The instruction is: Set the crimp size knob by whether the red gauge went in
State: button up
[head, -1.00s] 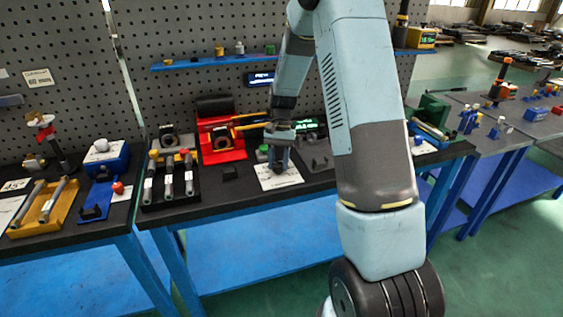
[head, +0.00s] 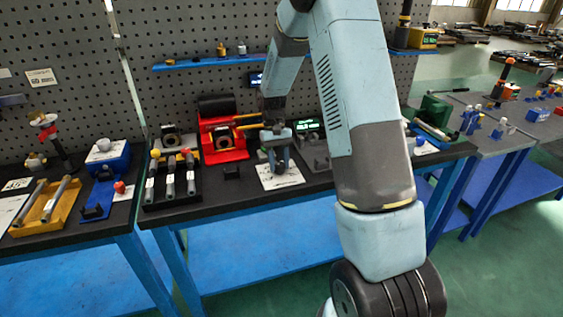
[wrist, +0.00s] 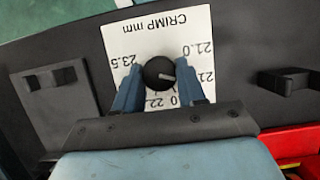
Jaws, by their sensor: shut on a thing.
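The round black crimp size knob (wrist: 158,73) sits on a white dial card (wrist: 186,40) marked "CRIMP mm", which appears upside down in the wrist view. Its pale pointer line points to the picture's right, towards the 21-range numbers. My gripper (wrist: 160,82) has one blue finger on each side of the knob and is shut on it. In the head view my gripper (head: 277,165) is low over the dial card (head: 282,178) on the bench. A gauge with a red end (head: 187,155) stands in a black rack to the left, beside others.
The red machine (head: 226,155) stands behind and left of the dial. A black bracket (wrist: 285,82) and a slotted black block (wrist: 55,82) flank the card in the wrist view. A green display (head: 307,125) is behind right. The pegboard closes off the back.

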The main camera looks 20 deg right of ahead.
jog(key=o, duration=1.1)
jog(key=shift+c, duration=0.2)
jog(key=v, duration=1.3)
jog(key=shift+w+r, duration=0.25)
